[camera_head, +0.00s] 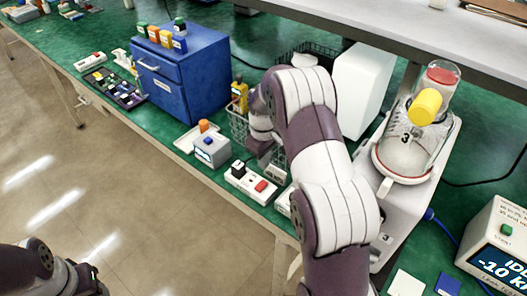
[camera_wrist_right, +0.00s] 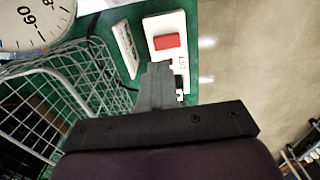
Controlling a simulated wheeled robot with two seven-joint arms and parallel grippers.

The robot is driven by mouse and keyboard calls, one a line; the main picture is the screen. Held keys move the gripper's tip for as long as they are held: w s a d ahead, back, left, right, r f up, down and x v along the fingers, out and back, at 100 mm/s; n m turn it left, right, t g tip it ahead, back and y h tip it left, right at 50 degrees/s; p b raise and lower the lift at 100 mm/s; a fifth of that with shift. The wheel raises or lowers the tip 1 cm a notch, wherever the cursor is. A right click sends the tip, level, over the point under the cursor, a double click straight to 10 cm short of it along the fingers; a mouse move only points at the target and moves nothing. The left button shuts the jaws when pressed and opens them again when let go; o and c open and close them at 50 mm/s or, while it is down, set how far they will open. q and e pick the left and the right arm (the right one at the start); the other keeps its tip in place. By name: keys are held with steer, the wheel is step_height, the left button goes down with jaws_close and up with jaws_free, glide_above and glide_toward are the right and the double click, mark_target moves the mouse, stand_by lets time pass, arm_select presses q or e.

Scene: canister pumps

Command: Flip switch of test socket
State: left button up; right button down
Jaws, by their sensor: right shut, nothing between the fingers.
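The test socket (camera_head: 250,183) is a white strip near the front edge of the green bench. It carries a red switch (camera_head: 261,186) and a black plug (camera_head: 238,169). In the right wrist view the red switch (camera_wrist_right: 167,41) lies just beyond my fingertips, and the plug is partly hidden behind the fingers. My right gripper (camera_head: 264,160) is shut and empty, pointing down at the strip. Its closed fingers also show in the right wrist view (camera_wrist_right: 157,82). I cannot tell whether they touch the strip. Only part of my left arm shows at bottom left; its gripper is out of view.
A wire basket (camera_wrist_right: 40,110) is close to my right gripper. A blue cabinet (camera_head: 183,75) stands behind left. A pump with a canister (camera_head: 405,150) stands at right.

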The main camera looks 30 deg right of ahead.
mark_target(264, 183)
step_height(264, 183, down, 6)
steer(key=shift+s+f+p, duration=0.1)
steer(key=shift+p, duration=0.25)
steer(key=shift+f, duration=0.65)
